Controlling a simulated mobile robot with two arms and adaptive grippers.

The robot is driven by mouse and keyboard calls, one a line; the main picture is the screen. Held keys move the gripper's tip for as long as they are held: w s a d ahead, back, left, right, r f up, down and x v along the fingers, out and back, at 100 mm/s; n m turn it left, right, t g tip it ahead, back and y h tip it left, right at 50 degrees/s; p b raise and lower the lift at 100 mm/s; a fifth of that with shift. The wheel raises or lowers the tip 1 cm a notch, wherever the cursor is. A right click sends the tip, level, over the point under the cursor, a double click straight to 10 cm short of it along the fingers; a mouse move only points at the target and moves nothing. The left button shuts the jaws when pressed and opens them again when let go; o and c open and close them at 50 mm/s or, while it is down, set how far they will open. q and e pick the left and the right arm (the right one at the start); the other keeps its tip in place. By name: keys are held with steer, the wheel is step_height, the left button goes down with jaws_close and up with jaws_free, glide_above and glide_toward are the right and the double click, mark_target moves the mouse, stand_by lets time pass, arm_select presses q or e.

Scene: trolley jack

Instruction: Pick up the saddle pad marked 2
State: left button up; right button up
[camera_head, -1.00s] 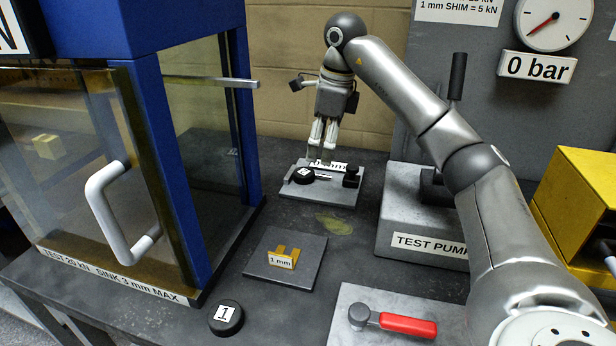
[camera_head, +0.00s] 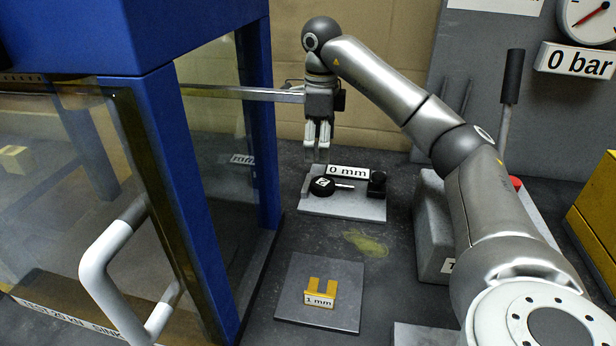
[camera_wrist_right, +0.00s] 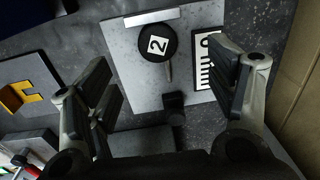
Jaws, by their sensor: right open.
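The saddle pad marked 2 (camera_head: 322,187) is a black disc with a white label, lying on a light grey plate (camera_head: 350,210) at the back of the bench. The wrist view shows the pad (camera_wrist_right: 157,43) face-on with its 2 readable, beside a thin pin. My right gripper (camera_head: 317,152) points down above the back left of this plate, apart from the pad. My left gripper is not in view.
A yellow 1 mm shim (camera_head: 320,293) lies on a dark plate in front. The test pump (camera_head: 433,225) is right.

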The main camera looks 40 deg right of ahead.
mark_target(322, 183)
steer(key=f, duration=0.3)
steer(key=shift+s+d+f, duration=0.15)
steer(key=shift+s+f, duration=0.05)
steer(key=shift+f, duration=0.15)
steer(key=shift+s+f, duration=0.15)
steer(key=shift+f, duration=0.2)
steer(key=shift+d+f, duration=0.1)
steer(key=shift+f, duration=2.95)
steer(key=c, duration=1.2)
steer(key=shift+r, duration=0.2)
steer(key=shift+c, duration=0.2)
